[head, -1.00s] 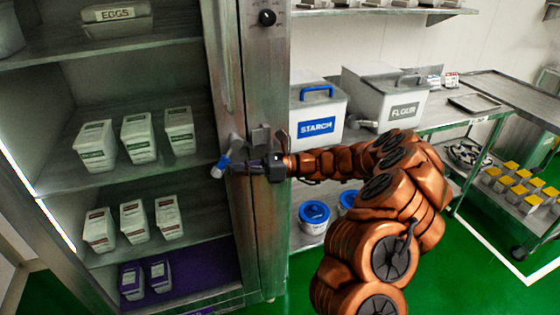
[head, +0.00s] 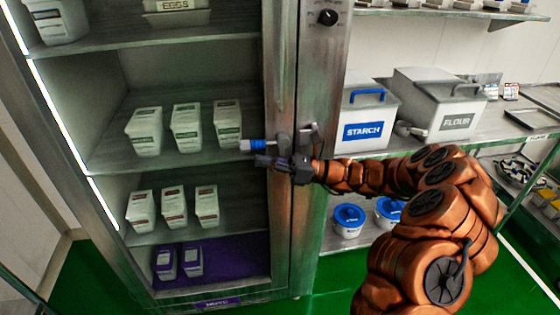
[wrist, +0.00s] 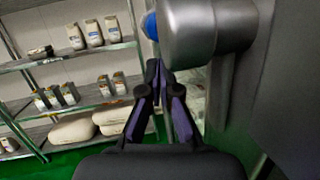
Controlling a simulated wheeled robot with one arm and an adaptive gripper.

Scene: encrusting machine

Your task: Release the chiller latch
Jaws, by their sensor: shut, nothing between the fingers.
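The chiller (head: 310,210) is a tall steel cabinet; its shelves show at left in the head view. Its latch (head: 275,143) is a grey metal lever with a blue end, sticking out leftwards from the frame, nearly level. In the wrist view the latch (wrist: 190,30) is a large grey rounded body at the top, its blue end at its left. My gripper (head: 268,160) is shut and empty, just below the latch, fingers pointing left. In the wrist view the fingertips (wrist: 158,68) meet just below and left of the latch; I cannot tell whether they touch it.
Right of the chiller, a starch bin (head: 362,112) and a flour bin (head: 436,100) stand on a steel counter. The wrist view shows a stocked rack (wrist: 75,108) at left.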

